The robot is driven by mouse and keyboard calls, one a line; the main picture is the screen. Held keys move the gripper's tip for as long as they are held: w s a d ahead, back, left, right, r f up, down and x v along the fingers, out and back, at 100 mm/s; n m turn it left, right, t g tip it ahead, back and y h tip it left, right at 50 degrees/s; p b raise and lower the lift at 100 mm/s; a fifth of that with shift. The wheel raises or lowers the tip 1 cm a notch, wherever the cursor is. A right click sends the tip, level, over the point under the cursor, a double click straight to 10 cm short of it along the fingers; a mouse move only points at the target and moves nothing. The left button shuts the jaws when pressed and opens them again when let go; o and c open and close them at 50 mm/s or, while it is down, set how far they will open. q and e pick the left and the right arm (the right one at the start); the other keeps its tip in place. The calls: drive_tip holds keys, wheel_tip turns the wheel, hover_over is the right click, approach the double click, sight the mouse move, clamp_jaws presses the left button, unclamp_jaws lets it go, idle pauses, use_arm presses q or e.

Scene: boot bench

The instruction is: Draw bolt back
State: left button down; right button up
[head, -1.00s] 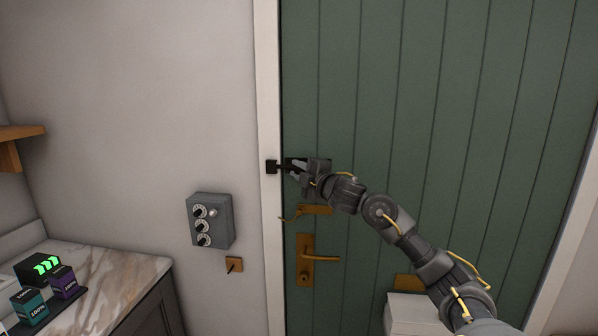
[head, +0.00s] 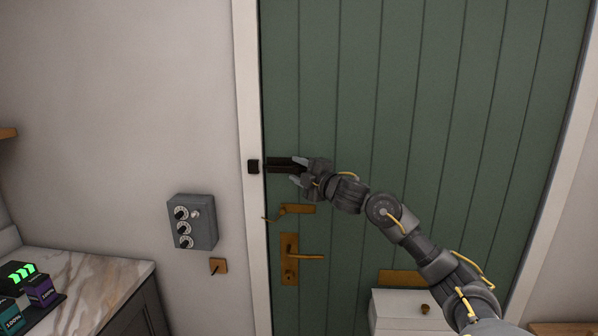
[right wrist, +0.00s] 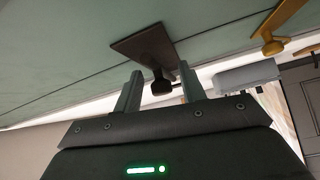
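The dark bolt plate (head: 281,162) is fixed to the green door (head: 420,110) near its left edge. Its dark keeper (head: 253,167) is on the white frame to the left; I make out no clear bar crossing the narrow gap between them. My right gripper (head: 295,171) is at the bolt's right end. In the right wrist view, the bolt plate (right wrist: 143,47) carries a dark round knob (right wrist: 161,86). The knob shows between the two fingers of my right gripper (right wrist: 160,88), which stand apart with gaps on both sides. My left gripper is out of view.
A brass latch (head: 296,208) and a brass door handle (head: 305,257) are below the bolt. A grey dial box (head: 192,222) is on the wall to the left. A marble counter (head: 95,275) is at lower left, and a white cabinet (head: 400,310) at lower right.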

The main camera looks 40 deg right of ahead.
drive_tip(key=shift+a, duration=0.1)
drive_tip(key=shift+s+f, duration=0.1)
drive_tip(key=shift+s, duration=0.05)
drive_tip(key=s+b, duration=0.5)
drive_tip(key=s, duration=0.5)
drive_tip(key=shift+s+f, duration=0.2)
drive_tip(key=shift+s, duration=0.05)
